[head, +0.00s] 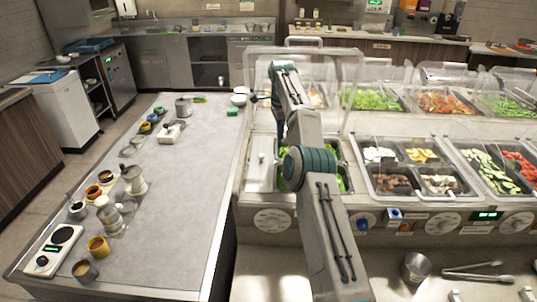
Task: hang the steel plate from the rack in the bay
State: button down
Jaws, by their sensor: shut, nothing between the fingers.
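A flat pale metal plate (261,176) with a small knob lies over the left part of the nearest well at the left end of the counter; I cannot tell whether it is the steel plate of the task. My arm hides part of that well and its green contents. My gripper (255,98) is small and dark in the head view, at the far end of my arm, left of the clear guard. It is shut and empty, beside the white bowls (239,96). I cannot make out a hanging rack with certainty.
A clear guard (342,95) stands over the food wells on the right. The long grey table (180,200) has a clear middle, with cups, jars and a scale (54,248) along its left side.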

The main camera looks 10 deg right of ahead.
aim_at(268, 161)
notch_tip(268, 161, down, 8)
jog(key=shift+f+b, duration=0.25)
jog(key=shift+b, duration=0.85)
jog(key=a+p, duration=0.1)
jog(key=a, duration=0.2)
jog(key=shift+s+a, duration=0.1)
jog(key=shift+a, duration=0.45)
jog(key=shift+f, duration=0.1)
